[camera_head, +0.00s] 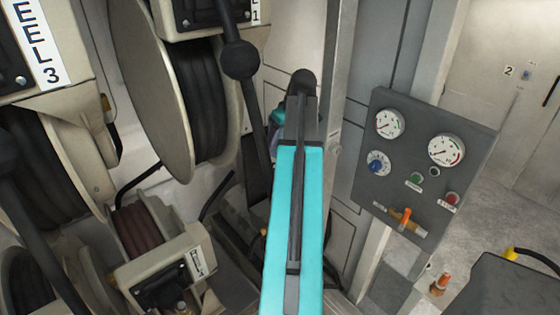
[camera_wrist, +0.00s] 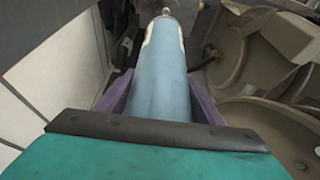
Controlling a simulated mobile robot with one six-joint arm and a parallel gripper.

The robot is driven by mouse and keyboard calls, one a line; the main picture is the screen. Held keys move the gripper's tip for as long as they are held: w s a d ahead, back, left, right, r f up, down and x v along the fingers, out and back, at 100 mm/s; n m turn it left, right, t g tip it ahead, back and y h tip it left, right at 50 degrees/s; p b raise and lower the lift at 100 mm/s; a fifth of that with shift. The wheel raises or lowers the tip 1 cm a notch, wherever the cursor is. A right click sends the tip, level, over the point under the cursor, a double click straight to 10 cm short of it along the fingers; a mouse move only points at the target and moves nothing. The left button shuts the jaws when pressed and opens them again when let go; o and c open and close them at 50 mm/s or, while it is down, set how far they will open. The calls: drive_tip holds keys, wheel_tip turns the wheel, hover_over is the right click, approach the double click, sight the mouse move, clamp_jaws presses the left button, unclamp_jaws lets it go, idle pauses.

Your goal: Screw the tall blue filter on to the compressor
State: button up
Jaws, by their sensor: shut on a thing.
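The tall blue filter (camera_wrist: 163,75) is a long blue cylinder with a pale label strip near its far end. In the wrist view it runs away from me between the two purple fingers of my gripper (camera_wrist: 160,101), which is shut on it. A small metal piece (camera_wrist: 166,12) shows at the filter's far end; I cannot tell whether it belongs to the filter or to something beyond. In the head view my teal arm hides the filter, and only a bit of my gripper (camera_head: 274,137) shows at its left side. I cannot make out the compressor in either view.
Hose reels (camera_head: 198,95) crowd the left, with a smaller reel (camera_head: 142,228) below. A black ball-ended bar (camera_head: 240,60) is close to my arm's left. A gauge panel (camera_head: 425,165) with an orange-handled valve (camera_head: 405,217) stands right. Open floor (camera_head: 480,215) lies beyond it.

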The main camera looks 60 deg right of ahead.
wheel_tip(320, 180, down, 9)
drive_tip(key=b, duration=0.8)
drive_tip(key=shift+b, duration=0.4)
drive_tip(key=shift+f+b, duration=0.8)
drive_tip(key=shift+f, duration=2)
drive_tip(key=shift+f+p, duration=0.15)
drive_tip(key=shift+p, duration=0.15)
idle(0.4)
drive_tip(key=shift+f, duration=0.55)
idle(1.1)
drive_tip(key=shift+a+r+m, duration=0.1)
drive_tip(key=shift+m, duration=0.2)
